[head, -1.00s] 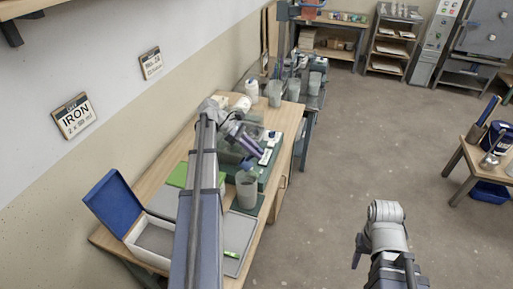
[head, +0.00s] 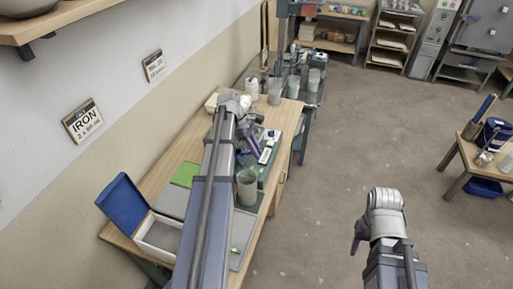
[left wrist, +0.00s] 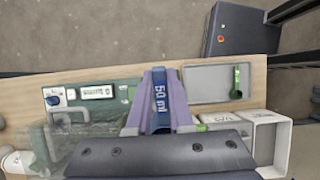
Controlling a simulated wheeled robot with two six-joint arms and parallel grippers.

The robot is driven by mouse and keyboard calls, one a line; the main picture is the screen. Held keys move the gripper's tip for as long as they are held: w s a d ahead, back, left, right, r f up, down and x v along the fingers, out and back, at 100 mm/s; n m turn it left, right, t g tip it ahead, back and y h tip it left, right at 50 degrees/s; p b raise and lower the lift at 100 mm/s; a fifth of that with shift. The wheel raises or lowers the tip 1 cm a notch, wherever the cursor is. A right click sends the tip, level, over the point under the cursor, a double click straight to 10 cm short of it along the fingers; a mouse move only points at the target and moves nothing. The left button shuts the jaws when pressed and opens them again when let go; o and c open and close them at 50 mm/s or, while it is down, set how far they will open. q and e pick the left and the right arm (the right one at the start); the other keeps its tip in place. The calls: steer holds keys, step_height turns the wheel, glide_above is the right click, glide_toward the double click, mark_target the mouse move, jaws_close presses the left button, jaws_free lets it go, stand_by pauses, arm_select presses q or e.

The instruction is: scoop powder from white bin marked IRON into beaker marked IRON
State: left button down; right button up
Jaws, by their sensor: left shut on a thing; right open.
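My left gripper (head: 250,146) is over the workbench by the wall, partly hidden by its own arm. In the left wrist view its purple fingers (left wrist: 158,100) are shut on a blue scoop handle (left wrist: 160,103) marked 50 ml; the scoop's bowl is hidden. A grey translucent beaker (head: 247,188) stands on the bench just below the gripper; I cannot read a mark on it. A white bin (head: 160,240) with its blue lid (head: 128,206) raised stands at the near left. An IRON sign (head: 82,121) hangs on the wall above. My right gripper (head: 357,236) is open and empty over the floor.
A scale (left wrist: 94,92) lies on a green mat beside the gripper. A green scoop (left wrist: 237,82) lies in a grey tray (left wrist: 205,82). More beakers (head: 275,92) and a white bottle (head: 252,88) stand further back. A small table (head: 460,155) is at the right; the floor between is clear.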

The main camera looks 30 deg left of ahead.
arm_select(q)
steer(key=y+p, duration=0.1)
steer(key=r+y+p, duration=0.1)
steer(key=shift+d+r+g+y, duration=0.1)
steer(key=shift+r+g+y, duration=0.1)
steer(key=shift+g+y, duration=0.1)
steer(key=shift+r+y+p, duration=0.25)
steer(key=shift+y+p, duration=0.45)
steer(key=shift+y, duration=0.1)
steer(key=shift+g+y, duration=0.3)
steer(key=shift+y, duration=0.2)
